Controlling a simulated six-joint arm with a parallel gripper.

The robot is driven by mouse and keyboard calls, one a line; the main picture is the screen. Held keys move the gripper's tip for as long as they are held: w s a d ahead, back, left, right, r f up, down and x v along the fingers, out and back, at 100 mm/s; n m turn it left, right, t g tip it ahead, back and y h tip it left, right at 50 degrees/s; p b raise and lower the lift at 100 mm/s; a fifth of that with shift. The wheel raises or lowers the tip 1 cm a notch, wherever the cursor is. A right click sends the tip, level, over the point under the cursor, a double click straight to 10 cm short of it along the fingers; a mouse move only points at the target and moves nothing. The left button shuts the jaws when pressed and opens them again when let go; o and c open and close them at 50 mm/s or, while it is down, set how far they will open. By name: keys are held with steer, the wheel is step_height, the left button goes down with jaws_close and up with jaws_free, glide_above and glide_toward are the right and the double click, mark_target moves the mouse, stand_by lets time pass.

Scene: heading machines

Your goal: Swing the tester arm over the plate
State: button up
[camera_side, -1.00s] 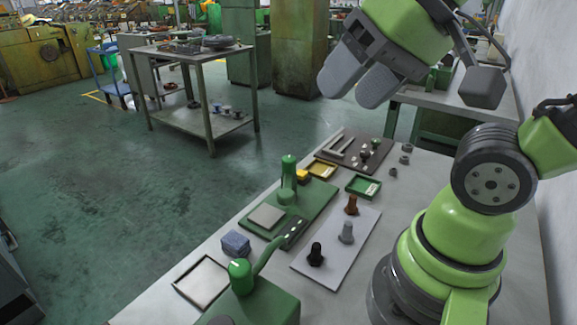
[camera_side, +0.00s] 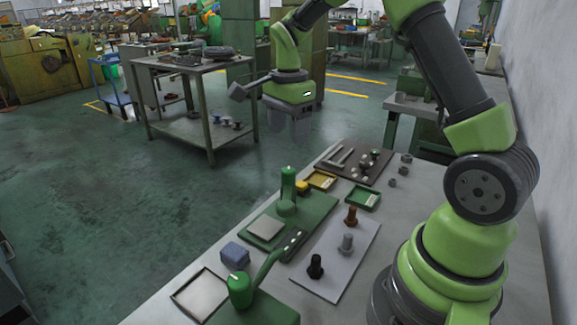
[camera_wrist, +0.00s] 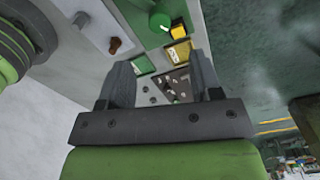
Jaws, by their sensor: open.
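I cannot tell for sure which part is the tester arm.
A white board (camera_side: 337,258) holds several bolts. A yellow tray (camera_side: 321,180), a green tray (camera_side: 362,197) and a brown board (camera_side: 355,165) with small parts lie toward the far end. A blue block (camera_side: 235,254) and a framed pale tray (camera_side: 200,295) are at front left.

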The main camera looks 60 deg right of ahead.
mark_target(288, 169)
step_height(288, 169, down, 9)
steer(key=shift+f, duration=0.1)
stand_by(0.3)
jaws_close()
